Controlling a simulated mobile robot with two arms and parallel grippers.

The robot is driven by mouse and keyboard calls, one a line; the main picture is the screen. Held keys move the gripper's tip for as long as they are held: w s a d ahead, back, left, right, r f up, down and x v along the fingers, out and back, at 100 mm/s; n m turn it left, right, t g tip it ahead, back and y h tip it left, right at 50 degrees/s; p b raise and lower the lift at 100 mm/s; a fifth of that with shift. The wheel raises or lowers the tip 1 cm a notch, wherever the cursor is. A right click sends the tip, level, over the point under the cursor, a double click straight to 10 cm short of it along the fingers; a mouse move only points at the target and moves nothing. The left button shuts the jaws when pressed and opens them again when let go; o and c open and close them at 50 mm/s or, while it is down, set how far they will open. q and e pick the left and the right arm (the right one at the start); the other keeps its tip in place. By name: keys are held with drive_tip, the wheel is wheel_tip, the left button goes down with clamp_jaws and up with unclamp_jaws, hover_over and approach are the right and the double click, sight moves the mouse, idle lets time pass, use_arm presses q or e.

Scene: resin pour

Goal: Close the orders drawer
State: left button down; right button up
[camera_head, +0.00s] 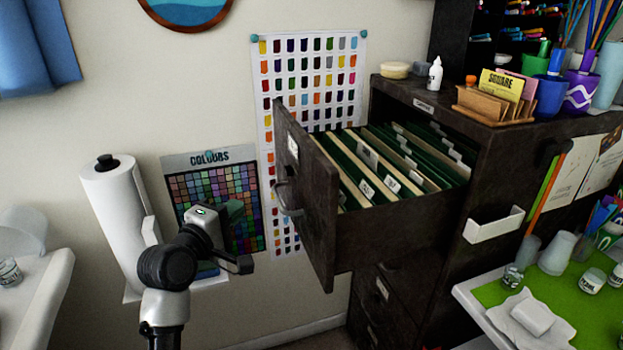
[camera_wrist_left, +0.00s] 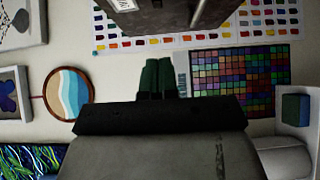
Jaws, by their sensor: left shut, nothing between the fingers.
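The orders drawer (camera_head: 322,210) is the top drawer of the dark filing cabinet (camera_head: 445,235). It stands pulled far out to the left, showing green hanging files with white tabs. Its front has a white label and a curved handle (camera_head: 287,200). My left gripper (camera_head: 232,212) is shut and empty, left of the drawer front and apart from the handle. In the left wrist view its green fingers (camera_wrist_left: 157,78) are together below a dark panel (camera_wrist_left: 165,20) with a label, likely the drawer front. My right gripper is not in view.
A paper towel roll (camera_head: 118,215) stands left of my arm, near the wall with colour charts (camera_head: 210,165). A white table with a green mat (camera_head: 570,300) is at the right. Pens, cups and a card holder (camera_head: 495,100) stand on the cabinet top.

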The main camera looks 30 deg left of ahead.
use_arm(q)
drive_tip(key=p, duration=0.2)
approach(288, 173)
drive_tip(key=w+a, duration=0.3)
drive_tip(key=shift+w+d+r+p, duration=0.1)
drive_tip(key=shift+w+d+p, duration=0.6)
drive_tip(key=shift+w+d, duration=0.5)
drive_tip(key=shift+w, duration=0.35)
drive_tip(key=shift+d, duration=0.1)
